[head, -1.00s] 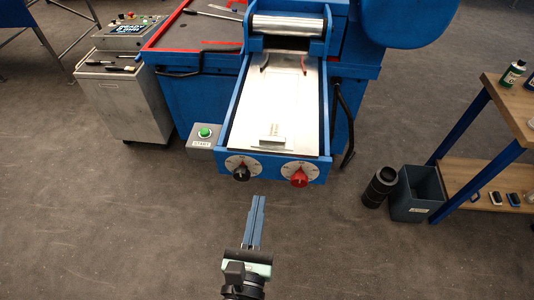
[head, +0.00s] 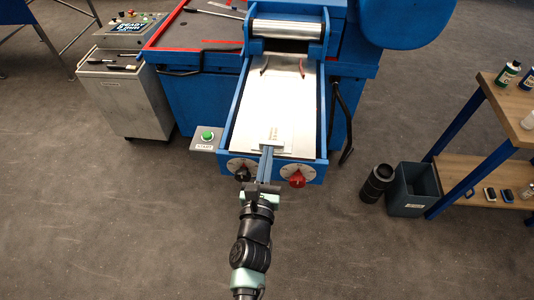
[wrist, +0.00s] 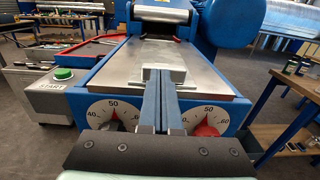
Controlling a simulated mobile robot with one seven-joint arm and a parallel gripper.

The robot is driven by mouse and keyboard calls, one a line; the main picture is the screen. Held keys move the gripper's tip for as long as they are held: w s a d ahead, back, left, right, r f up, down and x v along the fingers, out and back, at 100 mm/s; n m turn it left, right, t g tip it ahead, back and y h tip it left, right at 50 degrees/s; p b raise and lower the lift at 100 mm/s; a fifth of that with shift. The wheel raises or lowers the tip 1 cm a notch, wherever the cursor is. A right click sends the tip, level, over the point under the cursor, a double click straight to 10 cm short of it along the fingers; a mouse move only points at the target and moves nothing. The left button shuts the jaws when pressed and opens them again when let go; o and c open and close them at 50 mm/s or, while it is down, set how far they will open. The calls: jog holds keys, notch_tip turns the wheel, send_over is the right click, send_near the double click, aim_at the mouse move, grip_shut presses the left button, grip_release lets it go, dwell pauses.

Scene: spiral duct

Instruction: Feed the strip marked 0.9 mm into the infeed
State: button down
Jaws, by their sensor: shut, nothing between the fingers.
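A bright metal strip (head: 272,105) lies flat on the infeed table between blue side rails, its far end close to the rollers (head: 288,28). No 0.9 mm marking is legible on it. A small metal block (head: 272,133) stands near the front end of the infeed; it also shows in the wrist view (wrist: 176,76). My gripper (head: 267,149) is shut and empty. Its long blue fingers point forward over the front edge, with the tips (wrist: 160,74) at the block. I cannot tell whether they touch it. The fingers hide part of the block.
Black (head: 242,172) and red (head: 296,180) dial knobs sit on the front face below the table. A green START button (head: 208,136) stands at the left. A bin (head: 412,190), a black cylinder (head: 377,183) and a workbench (head: 500,115) are at the right.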

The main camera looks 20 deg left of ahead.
aim_at(270, 141)
dwell(0.3)
jog(key=b+x, duration=0.2)
jog(key=x, duration=0.5)
jog(key=shift+w, duration=0.15)
jog(key=shift+f, duration=0.1)
